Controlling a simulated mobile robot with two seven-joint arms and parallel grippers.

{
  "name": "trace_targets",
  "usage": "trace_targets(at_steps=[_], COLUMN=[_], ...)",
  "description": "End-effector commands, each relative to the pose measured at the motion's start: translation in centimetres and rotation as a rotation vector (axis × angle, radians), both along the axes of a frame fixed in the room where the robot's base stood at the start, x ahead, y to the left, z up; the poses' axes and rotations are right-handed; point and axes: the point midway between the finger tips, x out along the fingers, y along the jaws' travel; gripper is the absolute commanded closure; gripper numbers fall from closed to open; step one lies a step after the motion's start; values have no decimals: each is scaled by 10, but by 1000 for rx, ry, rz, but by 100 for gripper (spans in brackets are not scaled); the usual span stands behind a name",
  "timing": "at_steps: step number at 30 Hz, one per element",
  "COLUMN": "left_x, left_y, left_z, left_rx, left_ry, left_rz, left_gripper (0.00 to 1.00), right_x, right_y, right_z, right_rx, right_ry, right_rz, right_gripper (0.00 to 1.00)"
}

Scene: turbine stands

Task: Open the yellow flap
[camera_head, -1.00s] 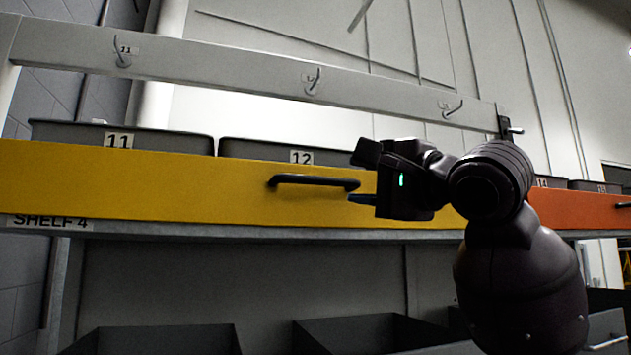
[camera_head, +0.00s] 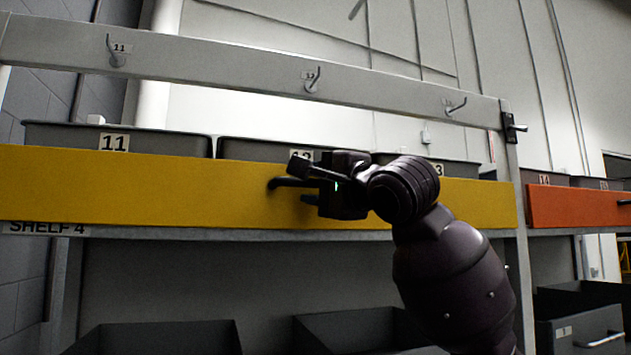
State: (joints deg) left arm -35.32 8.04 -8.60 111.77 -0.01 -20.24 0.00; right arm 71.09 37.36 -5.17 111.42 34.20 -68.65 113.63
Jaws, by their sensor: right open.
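The yellow flap (camera_head: 130,190) is a long panel across the front of the shelf. It stands upright and closed in front of the grey bins. Its black bar handle (camera_head: 283,183) shows only at its left end; my right gripper hides the rest. My right gripper (camera_head: 301,184) is open at the handle, with one finger above the bar and one below it. I cannot tell whether the fingers touch it. My left gripper is not in view.
Grey bins 11 (camera_head: 165,142) and 12 (camera_head: 240,149) sit behind the flap. A rail with hooks (camera_head: 210,65) runs above. An orange flap (camera_head: 570,206) is at the right. Dark open bins (camera_head: 160,338) stand below.

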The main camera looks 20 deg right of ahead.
Motion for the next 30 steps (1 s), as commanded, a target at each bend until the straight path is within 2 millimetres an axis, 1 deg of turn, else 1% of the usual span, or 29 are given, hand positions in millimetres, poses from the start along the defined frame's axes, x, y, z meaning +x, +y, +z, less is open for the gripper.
trace_targets(at_steps=[3,4,9,12,22,30], left_x=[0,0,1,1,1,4], left_y=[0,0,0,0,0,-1], left_z=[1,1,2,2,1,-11], left_rx=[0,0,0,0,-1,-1], left_ry=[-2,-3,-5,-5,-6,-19], left_rz=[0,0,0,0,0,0], left_gripper=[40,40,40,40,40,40], right_x=[0,0,0,0,-1,-9], right_y=[0,0,0,0,0,0], right_z=[0,0,0,0,-1,-9], right_rx=[0,0,0,0,0,6], right_ry=[0,0,0,0,-9,-107], right_rz=[0,0,0,0,1,4], right_gripper=[59,60,87,100,100,100])
